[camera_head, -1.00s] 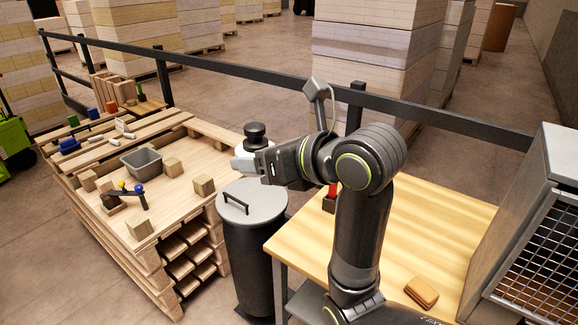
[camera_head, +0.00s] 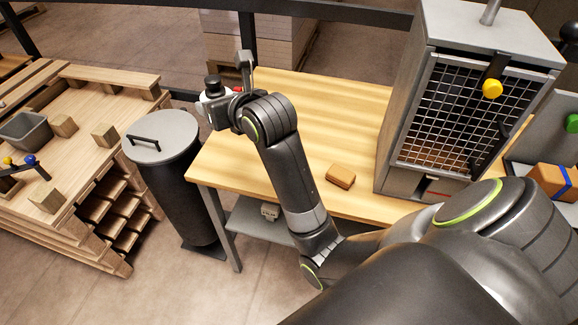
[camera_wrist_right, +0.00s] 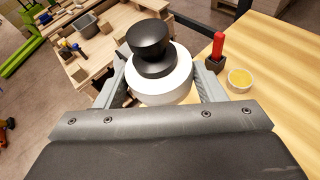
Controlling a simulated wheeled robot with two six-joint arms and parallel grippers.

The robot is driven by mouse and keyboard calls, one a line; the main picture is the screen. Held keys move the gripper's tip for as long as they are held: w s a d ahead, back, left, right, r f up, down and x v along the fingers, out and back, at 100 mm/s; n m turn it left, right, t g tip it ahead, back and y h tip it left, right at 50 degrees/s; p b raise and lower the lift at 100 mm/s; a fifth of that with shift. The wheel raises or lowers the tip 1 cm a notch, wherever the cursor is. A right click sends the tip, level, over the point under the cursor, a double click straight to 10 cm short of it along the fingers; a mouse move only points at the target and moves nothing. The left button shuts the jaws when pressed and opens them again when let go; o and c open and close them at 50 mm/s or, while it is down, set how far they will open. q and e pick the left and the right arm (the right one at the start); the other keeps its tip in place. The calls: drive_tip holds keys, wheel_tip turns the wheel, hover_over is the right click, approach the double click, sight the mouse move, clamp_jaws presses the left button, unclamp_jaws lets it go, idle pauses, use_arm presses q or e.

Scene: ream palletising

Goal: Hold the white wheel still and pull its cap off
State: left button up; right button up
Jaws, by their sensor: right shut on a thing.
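The white wheel (camera_wrist_right: 165,88) sits between the fingers of my right gripper (camera_wrist_right: 160,80), which is shut on it. Its black cap (camera_wrist_right: 149,42) is on top of the wheel, with a wide round knob above a narrower neck. In the head view the white wheel (camera_head: 211,103) and cap (camera_head: 212,85) show at the end of my right arm, in front of the back left corner of the wooden table. The fingers hide part of the wheel's sides. My left gripper is not in view.
The wooden table (camera_head: 290,135) has a brown block (camera_head: 341,176) and much bare top. A mesh-fronted cabinet (camera_head: 450,110) stands at its right. A lidded bin (camera_head: 165,135) and pallet stack stand left. A red-handled tool (camera_wrist_right: 218,45) and small yellow-filled bowl (camera_wrist_right: 240,79) are near my gripper.

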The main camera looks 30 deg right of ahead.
drive_tip(key=s+d+f+m+h, duration=0.1)
drive_tip(key=d+f+h, duration=0.1)
drive_tip(key=d+f, duration=0.2)
drive_tip(key=s+d+f+m+h, duration=0.1)
drive_tip(key=s+d+f+m, duration=0.1)
drive_tip(key=d+f, duration=0.3)
drive_tip(key=s+d+f+m+h+b, duration=0.1)
drive_tip(key=d+f, duration=0.4)
drive_tip(key=f, duration=0.5)
drive_tip(key=shift+s+m+g+h, duration=0.3)
drive_tip(key=shift+s+h, duration=0.35)
drive_tip(key=shift+h, duration=0.15)
drive_tip(key=shift+f+b, duration=0.4)
drive_tip(key=shift+f, duration=1.75)
drive_tip(key=shift+f, duration=0.1)
drive_tip(key=o, duration=1.4)
